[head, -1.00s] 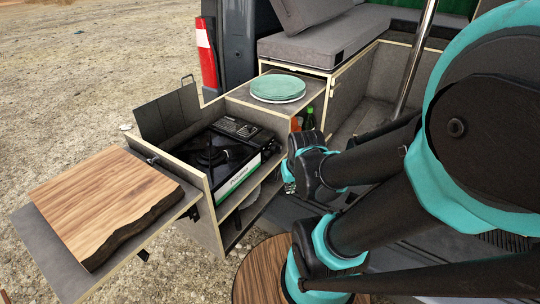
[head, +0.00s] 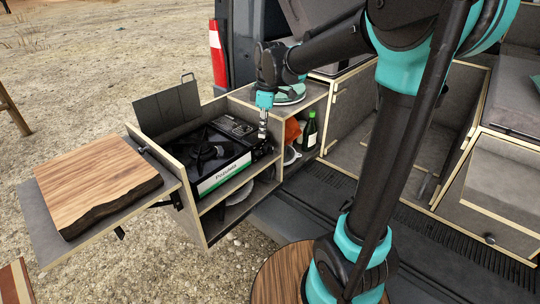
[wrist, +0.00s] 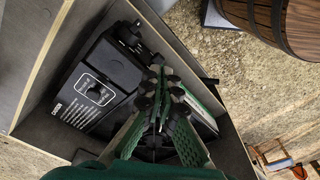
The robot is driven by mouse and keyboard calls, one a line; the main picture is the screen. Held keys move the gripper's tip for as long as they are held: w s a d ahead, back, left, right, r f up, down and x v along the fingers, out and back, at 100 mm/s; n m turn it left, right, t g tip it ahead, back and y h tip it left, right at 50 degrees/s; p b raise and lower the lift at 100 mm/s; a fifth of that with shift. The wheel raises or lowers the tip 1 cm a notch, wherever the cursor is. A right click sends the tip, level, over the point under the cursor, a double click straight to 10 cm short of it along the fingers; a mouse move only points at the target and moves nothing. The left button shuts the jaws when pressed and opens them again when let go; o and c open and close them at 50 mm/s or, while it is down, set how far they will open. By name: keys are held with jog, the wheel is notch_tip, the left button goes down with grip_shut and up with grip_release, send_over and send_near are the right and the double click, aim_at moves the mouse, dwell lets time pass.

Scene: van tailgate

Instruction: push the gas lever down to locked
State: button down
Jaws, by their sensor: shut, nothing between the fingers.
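The black gas stove (head: 212,155), with a white-and-green front strip, sits in the pull-out box at the van's tail. In the wrist view the stove's dark end (wrist: 85,85) carries a white-outlined label. My gripper (head: 262,135) points down, shut and empty, at the stove's right end by the control side. In the wrist view the closed fingers of my gripper (wrist: 163,80) overlap the stove's edge beside the label; whether they touch it is unclear.
A wooden cutting board (head: 95,182) lies on the side shelf at left. A green plate (head: 288,95) sits on the cabinet top behind my wrist. A green bottle (head: 310,130) stands in the compartment to the right. A barrel (wrist: 275,22) shows in the wrist view.

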aim_at(260, 152)
jog(key=shift+w+a+r+n, duration=0.15)
jog(key=shift+r+n, duration=0.15)
jog(key=shift+n, duration=0.1)
jog(key=shift+f, duration=0.1)
jog(key=shift+a+f, duration=0.2)
jog(key=shift+f, duration=1.55)
jog(key=shift+a+f, duration=0.15)
jog(key=shift+f, duration=1.55)
jog(key=shift+f, duration=1.1)
jog(key=d, duration=0.1)
jog(key=d+r, duration=0.1)
jog(key=d, duration=0.1)
